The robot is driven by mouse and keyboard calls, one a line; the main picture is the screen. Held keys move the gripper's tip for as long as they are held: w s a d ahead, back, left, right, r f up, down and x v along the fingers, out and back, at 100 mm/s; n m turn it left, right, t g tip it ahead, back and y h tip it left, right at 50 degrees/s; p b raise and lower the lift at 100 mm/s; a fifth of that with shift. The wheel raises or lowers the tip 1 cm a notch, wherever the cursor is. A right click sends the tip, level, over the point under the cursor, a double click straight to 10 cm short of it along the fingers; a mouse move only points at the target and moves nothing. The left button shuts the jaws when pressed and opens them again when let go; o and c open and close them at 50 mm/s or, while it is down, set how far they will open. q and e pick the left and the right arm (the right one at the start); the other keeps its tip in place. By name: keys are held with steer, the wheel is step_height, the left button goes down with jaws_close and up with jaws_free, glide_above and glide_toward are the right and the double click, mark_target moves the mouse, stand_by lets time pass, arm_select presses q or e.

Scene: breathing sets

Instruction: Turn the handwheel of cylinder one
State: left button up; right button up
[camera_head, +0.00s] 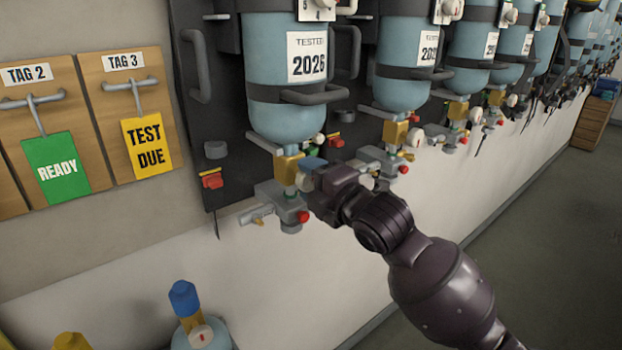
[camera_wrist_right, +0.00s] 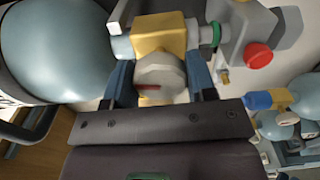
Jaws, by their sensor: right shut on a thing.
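Cylinder one (camera_head: 285,60) is the nearest light-blue cylinder, hanging neck down on a dark wall panel, with a label reading 2026. Its yellow valve (camera_head: 288,168) sits below it. The valve also shows in the right wrist view (camera_wrist_right: 158,34). There, the pale round handwheel (camera_wrist_right: 160,72) with a red mark sits in front of the valve. My right gripper (camera_head: 309,168) is at the valve, with one dark-blue finger on each side of the handwheel, shut on it. My left gripper is not in view.
A grey block with a red button (camera_wrist_right: 258,55) sits beside the valve. More cylinders (camera_head: 405,60) hang in a row to the right. Tag boards (camera_head: 130,110) hang at the left. A floor cylinder with a blue top (camera_head: 184,298) stands below.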

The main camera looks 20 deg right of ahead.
steer(key=m, duration=0.4)
steer(key=shift+m, duration=0.3)
steer(key=m, duration=0.3)
steer(key=shift+f+m, duration=0.1)
steer(key=shift+m, duration=0.3)
steer(key=m, duration=0.9)
steer(key=shift+a, duration=0.1)
steer(key=m, duration=0.3)
steer(key=shift+m, duration=0.3)
steer(key=m, duration=0.4)
steer(key=shift+m, duration=0.3)
steer(key=m, duration=0.4)
steer(key=shift+s+a+m, duration=0.1)
steer(key=shift+m, duration=2.1)
